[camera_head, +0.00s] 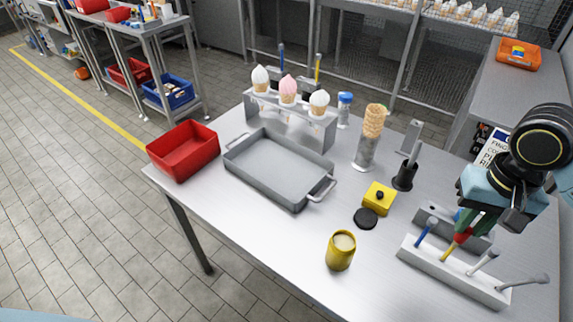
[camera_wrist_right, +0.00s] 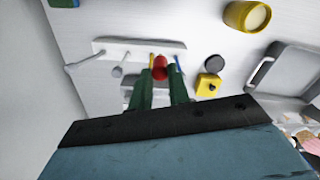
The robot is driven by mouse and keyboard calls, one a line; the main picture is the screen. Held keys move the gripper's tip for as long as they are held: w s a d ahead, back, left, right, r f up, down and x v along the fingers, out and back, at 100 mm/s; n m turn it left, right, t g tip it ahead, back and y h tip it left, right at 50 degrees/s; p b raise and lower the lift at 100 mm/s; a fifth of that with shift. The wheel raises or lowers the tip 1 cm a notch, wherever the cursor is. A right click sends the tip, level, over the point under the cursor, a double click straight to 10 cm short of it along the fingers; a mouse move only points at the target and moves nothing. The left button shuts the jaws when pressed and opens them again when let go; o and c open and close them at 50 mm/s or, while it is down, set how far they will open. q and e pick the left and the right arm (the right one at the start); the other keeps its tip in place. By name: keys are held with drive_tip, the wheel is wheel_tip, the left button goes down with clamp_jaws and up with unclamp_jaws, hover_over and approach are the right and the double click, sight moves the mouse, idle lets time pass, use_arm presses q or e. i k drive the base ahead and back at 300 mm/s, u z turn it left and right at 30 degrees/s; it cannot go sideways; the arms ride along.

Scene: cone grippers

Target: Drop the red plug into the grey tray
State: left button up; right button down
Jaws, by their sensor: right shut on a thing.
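The red plug (camera_head: 463,237) is between the fingertips of my right gripper (camera_head: 467,226), just above the white rack at the right of the table. In the right wrist view the plug (camera_wrist_right: 160,67) shows between the two green fingers (camera_wrist_right: 161,80), which are shut on it. The fingers hide part of it. The grey tray (camera_head: 280,168) stands at the table's middle left, empty, with a handle at each end. It also shows partly in the right wrist view (camera_wrist_right: 285,70). My left gripper is not in view.
The white rack (camera_head: 455,272) holds several coloured sticks close under my gripper. A yellow box (camera_head: 379,198), black disc (camera_head: 366,218) and yellow can (camera_head: 340,250) stand between rack and tray. A cone stack (camera_head: 374,120), cone holder (camera_head: 290,112) and red bin (camera_head: 184,150) surround the tray.

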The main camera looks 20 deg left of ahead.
sight(283, 171)
drive_tip(key=u, duration=0.7)
drive_tip(key=i, duration=0.45)
drive_tip(key=u, duration=0.95)
